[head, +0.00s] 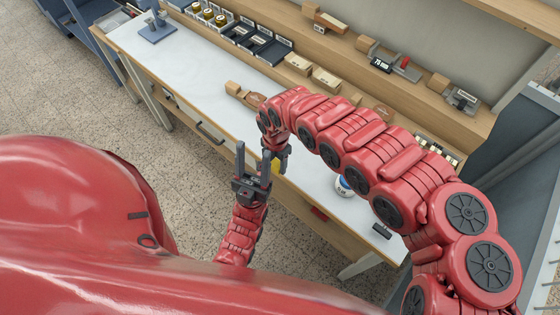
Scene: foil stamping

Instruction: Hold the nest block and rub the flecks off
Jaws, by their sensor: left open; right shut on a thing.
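My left gripper (253,152) points up the picture with its two dark fingers apart and nothing between them. My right gripper (277,160) hangs at the end of the arm from the right, just right of the left one. It is shut on a small yellow thing (276,167), mostly hidden by the fingers. Both grippers appear over the front edge of the bench. A light wooden block (234,88) with a brown piece beside it lies on the bench behind the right wrist; it may be the nest block. I cannot make out any flecks.
The white bench top (190,72) is clear at the left. A blue and white jar (343,186) stands right of the grippers, close to my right arm. Dark trays (262,47) and boxes line the back, below a wooden shelf (345,38). A drawer handle (209,134) juts from the front.

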